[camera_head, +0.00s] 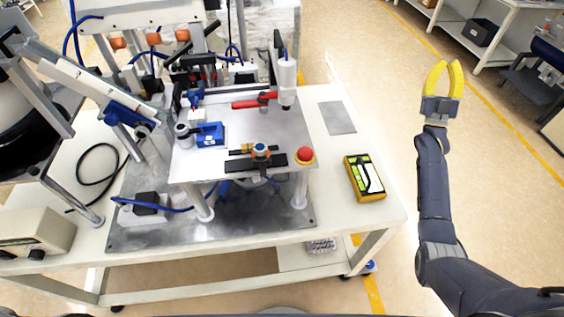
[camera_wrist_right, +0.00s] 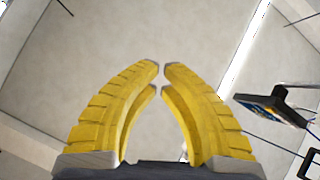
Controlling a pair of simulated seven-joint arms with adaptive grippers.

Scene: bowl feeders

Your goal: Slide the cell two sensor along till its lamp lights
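A small fitting (camera_head: 260,151) with brass, blue and orange parts sits on a black slotted bar at the front of the cell's metal plate. It may be the cell two sensor; no label is readable and I cannot make out a lit lamp. A red round button (camera_head: 305,154) is just right of the bar. My right gripper (camera_head: 447,64) has yellow fingers and is raised at the right, over the floor beyond the table, far from the fitting. In the right wrist view (camera_wrist_right: 161,68) its fingertips are a little apart with nothing between them. My left gripper is not in view.
A yellow-and-black handheld device (camera_head: 365,178) lies on the table's right side, by a grey flat pad (camera_head: 337,117). A blue block (camera_head: 209,134), a red arm (camera_head: 250,103) and a white cylinder (camera_head: 287,80) stand on the plate. Bowl feeder parts crowd the left.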

